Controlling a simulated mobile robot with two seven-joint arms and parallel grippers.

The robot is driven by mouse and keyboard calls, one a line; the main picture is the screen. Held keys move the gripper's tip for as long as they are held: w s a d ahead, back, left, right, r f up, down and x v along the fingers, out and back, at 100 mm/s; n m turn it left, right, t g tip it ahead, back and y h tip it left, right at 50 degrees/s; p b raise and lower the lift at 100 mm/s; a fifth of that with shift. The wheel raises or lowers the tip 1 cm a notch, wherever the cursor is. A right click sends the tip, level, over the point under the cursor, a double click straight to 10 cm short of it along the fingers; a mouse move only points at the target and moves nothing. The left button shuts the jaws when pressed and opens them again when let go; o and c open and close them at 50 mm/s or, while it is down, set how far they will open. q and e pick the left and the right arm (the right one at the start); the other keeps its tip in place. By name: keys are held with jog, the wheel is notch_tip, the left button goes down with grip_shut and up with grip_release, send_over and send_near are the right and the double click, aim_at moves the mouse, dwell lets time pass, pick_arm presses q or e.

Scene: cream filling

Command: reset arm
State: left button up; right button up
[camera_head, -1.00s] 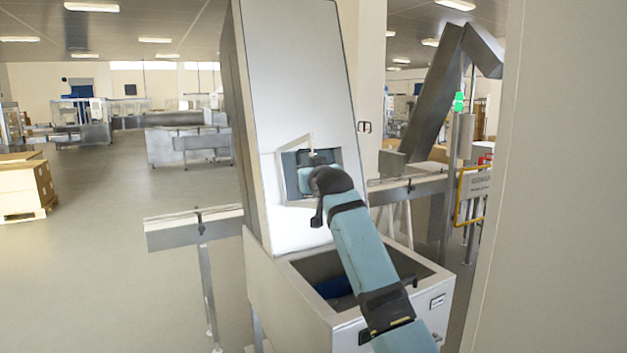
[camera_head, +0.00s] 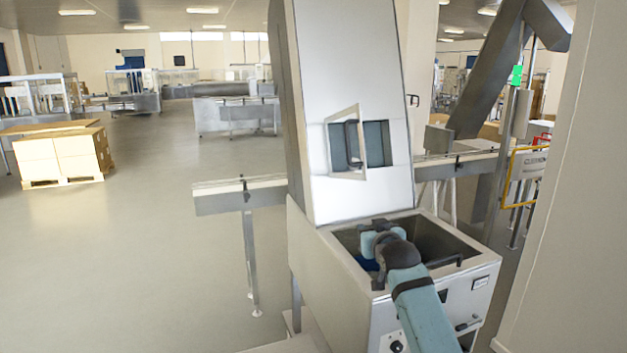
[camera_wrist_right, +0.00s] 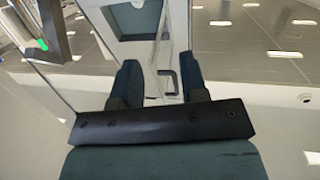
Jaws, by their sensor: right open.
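My right arm (camera_head: 420,300) reaches in from the lower right of the head view. Its wrist hangs over the open bin at the machine's base. In the right wrist view my right gripper (camera_wrist_right: 162,82) is open, its two dark fingers apart with nothing held. The tall white machine (camera_head: 350,60) has a small hatch door (camera_head: 345,172) with a dark handle, standing ajar in front of a dark opening (camera_head: 376,143). The handle (camera_wrist_right: 167,82) shows beyond the gap between the fingers in the wrist view. My left gripper is not in view.
The open bin (camera_head: 480,262) below the hatch has a raised metal rim near my arm. A conveyor rail (camera_head: 240,197) runs left of the machine. A wall (camera_head: 570,220) stands close on the right. Stacked boxes (camera_head: 65,158) sit on the left; the floor between is clear.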

jog(key=s+d+f+g+p, duration=0.1)
jog(key=s+f, duration=0.9)
jog(key=f, duration=0.2)
jog(key=s+d+f+g, duration=0.1)
jog(key=s+d+f, duration=0.1)
jog(key=s+f, duration=0.9)
jog(key=s+f+g, duration=0.1)
jog(key=s+f, duration=0.3)
jog(key=s, duration=0.5)
jog(key=s+f+g, duration=0.1)
jog(key=s+f, duration=0.3)
jog(key=s, duration=0.5)
jog(key=s+d+f+g+y+p, duration=0.1)
jog(key=s+f, duration=0.2)
jog(key=s, duration=0.7)
jog(key=shift+f+n, duration=0.4)
